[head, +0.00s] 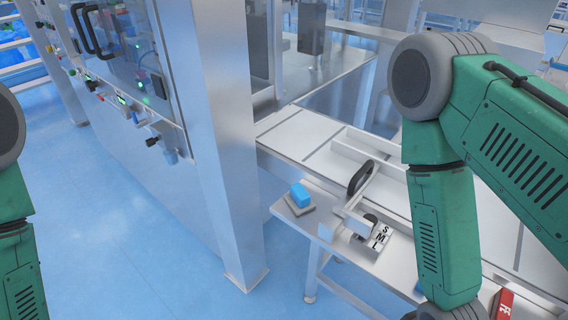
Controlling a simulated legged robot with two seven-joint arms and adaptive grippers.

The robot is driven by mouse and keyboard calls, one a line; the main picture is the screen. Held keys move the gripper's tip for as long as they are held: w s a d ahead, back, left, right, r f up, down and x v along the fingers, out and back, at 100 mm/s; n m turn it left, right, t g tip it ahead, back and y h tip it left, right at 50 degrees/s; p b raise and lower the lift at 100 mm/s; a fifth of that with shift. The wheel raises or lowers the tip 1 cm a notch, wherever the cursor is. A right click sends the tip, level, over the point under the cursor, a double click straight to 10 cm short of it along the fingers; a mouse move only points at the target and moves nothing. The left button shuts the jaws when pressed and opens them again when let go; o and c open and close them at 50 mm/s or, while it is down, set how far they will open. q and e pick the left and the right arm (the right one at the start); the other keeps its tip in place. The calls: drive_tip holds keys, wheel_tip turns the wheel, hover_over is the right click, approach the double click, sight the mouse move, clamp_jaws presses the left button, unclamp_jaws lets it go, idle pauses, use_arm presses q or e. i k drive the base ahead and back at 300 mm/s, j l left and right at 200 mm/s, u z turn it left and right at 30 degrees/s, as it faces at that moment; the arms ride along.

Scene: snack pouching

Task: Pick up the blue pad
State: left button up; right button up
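The blue pad (299,194) is a small bright blue block. It sits on a flat grey square base (294,207) at the near left corner of a light metal shelf. My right arm, green with grey joints, hangs down on the right side of the view, to the right of the pad and apart from it. My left arm shows only in part at the left edge, far from the pad. Neither gripper shows in the head view, so what they hold is hidden.
A metal post (222,150) stands just left of the shelf. A conveyor (300,137) runs behind. A red item (504,304) lies lower right. Blue floor (120,240) is clear at left.

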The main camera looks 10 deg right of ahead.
sight(300, 201)
drive_tip(key=i+j+z, duration=0.1)
drive_tip(key=z, duration=1.45)
drive_tip(key=j+z, duration=0.4)
drive_tip(key=k+j+z, duration=0.2)
drive_tip(key=j+z, duration=0.2)
drive_tip(key=k+j+z, duration=0.2)
drive_tip(key=j+z, duration=0.2)
drive_tip(key=i+j, duration=0.1)
drive_tip(key=j, duration=0.45)
drive_tip(key=i, duration=0.05)
